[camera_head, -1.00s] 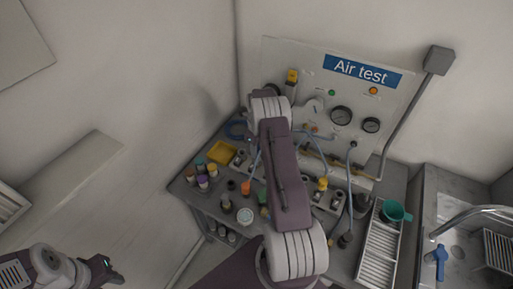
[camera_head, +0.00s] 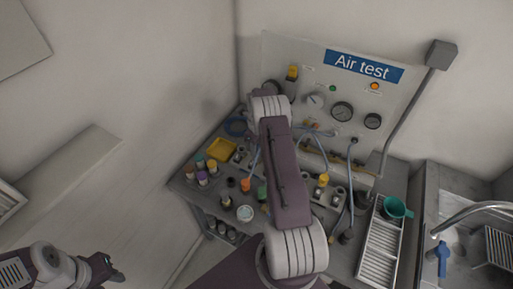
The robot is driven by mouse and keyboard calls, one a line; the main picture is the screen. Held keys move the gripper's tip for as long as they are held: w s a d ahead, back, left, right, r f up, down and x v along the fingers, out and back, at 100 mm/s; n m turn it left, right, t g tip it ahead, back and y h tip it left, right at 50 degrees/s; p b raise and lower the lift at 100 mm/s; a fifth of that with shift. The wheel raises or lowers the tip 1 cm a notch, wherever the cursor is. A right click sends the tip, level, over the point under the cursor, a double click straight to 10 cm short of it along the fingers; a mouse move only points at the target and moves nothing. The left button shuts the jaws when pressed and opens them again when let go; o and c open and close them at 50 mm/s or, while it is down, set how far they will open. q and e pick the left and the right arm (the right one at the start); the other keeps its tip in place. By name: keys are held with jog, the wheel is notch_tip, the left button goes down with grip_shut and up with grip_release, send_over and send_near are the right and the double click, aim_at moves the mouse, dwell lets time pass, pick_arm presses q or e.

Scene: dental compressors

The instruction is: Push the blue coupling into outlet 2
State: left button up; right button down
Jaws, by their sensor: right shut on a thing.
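My right arm (camera_head: 284,170) reaches up over the test bench and hides its middle. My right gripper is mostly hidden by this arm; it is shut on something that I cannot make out. Pale blue hoses (camera_head: 322,150) run between the panel and the bench beside the arm. I cannot pick out the blue coupling or read which outlet is number 2. A row of grey fittings with a yellow cap (camera_head: 323,180) shows right of the arm. My left gripper (camera_head: 112,272) is at the lower left, away from the bench; its jaws are too small to judge.
The "Air test" panel (camera_head: 415,90) carries gauges (camera_head: 341,111) and lamps. A yellow tray (camera_head: 221,149) and several capped bottles (camera_head: 202,177) stand left of the arm. A ribbed rack (camera_head: 379,255), a green funnel (camera_head: 397,208) and a sink with tap (camera_head: 465,218) are right.

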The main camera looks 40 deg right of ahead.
jog(key=shift+f+b, duration=0.4)
jog(key=shift+f, duration=0.3)
jog(key=c, duration=0.9)
grip_release()
jog(key=shift+r, duration=0.1)
jog(key=shift+c, duration=0.2)
jog(key=shift+r, duration=0.1)
notch_tip(320, 180, up, 9)
jog(key=shift+f+b, duration=0.1)
jog(key=shift+b, duration=0.65)
